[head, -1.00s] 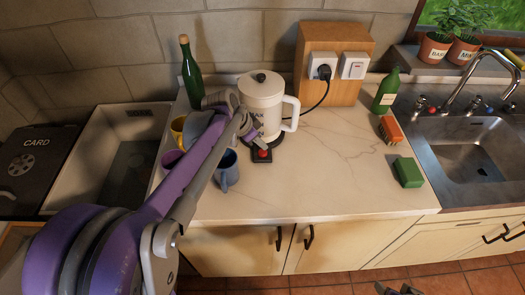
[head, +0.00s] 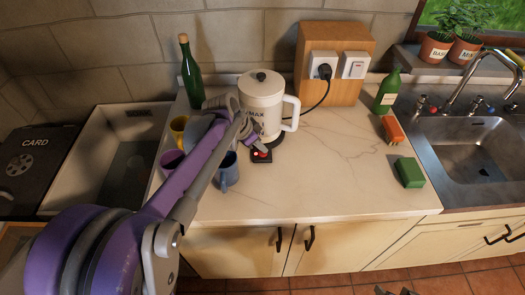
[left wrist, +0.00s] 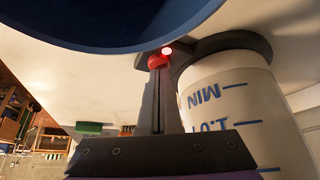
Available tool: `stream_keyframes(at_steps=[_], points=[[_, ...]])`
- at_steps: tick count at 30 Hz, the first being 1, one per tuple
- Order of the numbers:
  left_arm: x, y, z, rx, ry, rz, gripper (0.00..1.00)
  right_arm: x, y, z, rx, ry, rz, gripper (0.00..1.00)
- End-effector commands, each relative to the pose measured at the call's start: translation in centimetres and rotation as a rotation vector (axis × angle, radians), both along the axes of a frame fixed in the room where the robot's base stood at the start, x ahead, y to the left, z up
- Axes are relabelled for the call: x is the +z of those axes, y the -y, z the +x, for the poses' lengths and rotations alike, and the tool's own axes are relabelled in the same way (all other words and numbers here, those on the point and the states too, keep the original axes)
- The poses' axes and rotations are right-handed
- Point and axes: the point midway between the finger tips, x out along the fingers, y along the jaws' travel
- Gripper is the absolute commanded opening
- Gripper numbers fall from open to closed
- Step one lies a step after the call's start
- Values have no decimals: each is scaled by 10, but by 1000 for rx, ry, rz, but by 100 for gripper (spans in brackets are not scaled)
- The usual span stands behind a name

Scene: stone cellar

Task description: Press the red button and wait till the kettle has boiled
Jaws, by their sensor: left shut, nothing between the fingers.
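The cream kettle (head: 262,100) stands upright on its dark base at the back of the worktop. Its blue MIN mark shows on the kettle (left wrist: 222,100) in the left wrist view. The red button (head: 261,157) sits on a small dark plate in front of it. It also shows in the left wrist view (left wrist: 157,61), with a bright light beside it. My left gripper (head: 257,147) is shut and empty, its fingertips (left wrist: 158,70) at the button and seemingly touching it. Dark tips at the bottom edge look like my right gripper (head: 397,291), mostly cut off.
A blue mug (head: 228,172) stands close left of the button; yellow (head: 179,128) and purple (head: 172,160) mugs are partly behind my arm. A green bottle (head: 190,72) stands at the back. The kettle's cord runs to a socket (head: 322,65).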

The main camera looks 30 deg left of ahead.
Motion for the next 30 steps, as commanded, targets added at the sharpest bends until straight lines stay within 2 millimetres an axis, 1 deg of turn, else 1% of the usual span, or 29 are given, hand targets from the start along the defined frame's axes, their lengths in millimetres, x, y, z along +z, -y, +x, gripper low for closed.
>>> stream_keyframes(at_steps=[5,30], points=[[4,0,0,0,0,0,0,4,0,1,0,2,0,57],[70,0,1,0,2,0,0,58,0,20,0,39,0,57]])
